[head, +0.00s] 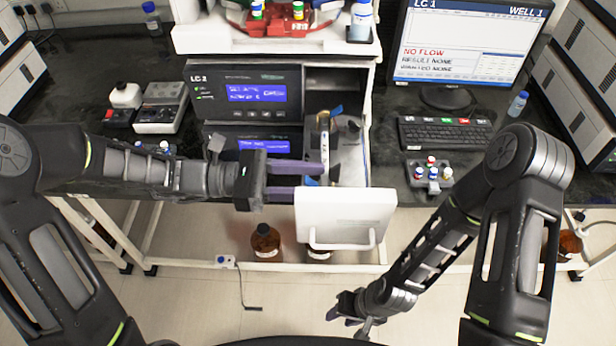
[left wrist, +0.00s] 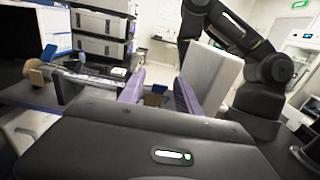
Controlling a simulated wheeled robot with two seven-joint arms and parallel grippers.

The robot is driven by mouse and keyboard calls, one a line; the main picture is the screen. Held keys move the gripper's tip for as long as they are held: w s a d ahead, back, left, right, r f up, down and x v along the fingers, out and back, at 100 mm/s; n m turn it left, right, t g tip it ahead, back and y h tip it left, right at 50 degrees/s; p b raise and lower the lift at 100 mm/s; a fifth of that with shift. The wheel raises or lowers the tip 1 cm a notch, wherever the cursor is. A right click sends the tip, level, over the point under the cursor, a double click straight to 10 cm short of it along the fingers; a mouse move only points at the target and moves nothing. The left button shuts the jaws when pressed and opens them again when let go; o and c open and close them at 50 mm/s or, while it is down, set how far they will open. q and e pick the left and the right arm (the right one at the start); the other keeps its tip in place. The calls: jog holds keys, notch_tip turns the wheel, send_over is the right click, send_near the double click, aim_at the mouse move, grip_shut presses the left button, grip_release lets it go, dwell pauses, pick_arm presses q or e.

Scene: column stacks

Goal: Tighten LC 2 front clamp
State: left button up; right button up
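The black LC 2 unit (head: 245,92) has a lit blue display. Beside it is an open bay with a white pulled-out front (head: 345,214). In the left wrist view, a blue piece (left wrist: 154,98) shows in the gap between the fingers; contact cannot be told. My right gripper (head: 352,308) hangs low over the floor, its opening unclear.
A monitor (head: 468,45) reads LC 1, WELL 1, NO FLOW. A keyboard (head: 448,133) and a vial rack (head: 429,177) lie right of the bay. Brown bottles (head: 266,242) stand below the bench. A shelf with a red rack (head: 285,22) is above LC 2.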

pick_arm(q)
grip_shut()
dwell(0.3)
jog(key=shift+r, duration=0.1)
